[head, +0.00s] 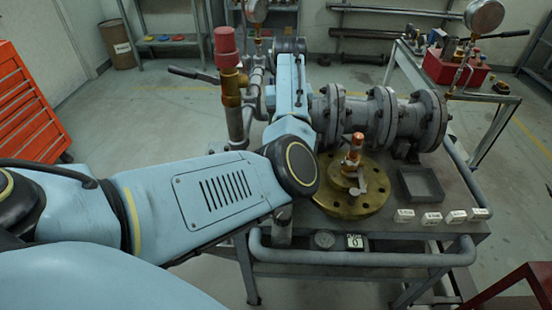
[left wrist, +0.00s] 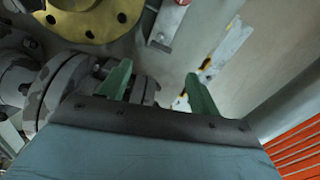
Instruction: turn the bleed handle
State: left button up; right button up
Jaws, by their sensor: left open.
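A dark lever handle (head: 193,73) sticks out to the left from the pipework behind the red-capped brass valve (head: 228,65). I cannot tell for certain that it is the bleed handle. My left arm reaches past the bench and up beside the pipework; its fingertips cannot be made out in the head view. In the left wrist view my left gripper (left wrist: 160,86) is open, with its two green fingers apart and nothing visible between them. A flat grey metal strip (left wrist: 167,22) with a hole lies beyond the fingers. My right gripper is not in view.
Flanged grey pipe (head: 383,115) lies along the bench, near my arm. A round brass flange (head: 335,203) with an orange-topped stem (head: 355,150), a dark tray (head: 421,185) and several white labels stand at the front. An orange cabinet (head: 30,105) is at left.

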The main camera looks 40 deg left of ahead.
pick_arm(q)
notch_tip(320, 180, down, 13)
jog(key=shift+s+f+b, duration=0.1)
jog(key=shift+s+b, duration=0.05)
jog(key=shift+b, duration=0.9)
jog(key=shift+c, duration=0.2)
jog(key=c, duration=0.9)
jog(key=shift+c, duration=0.2)
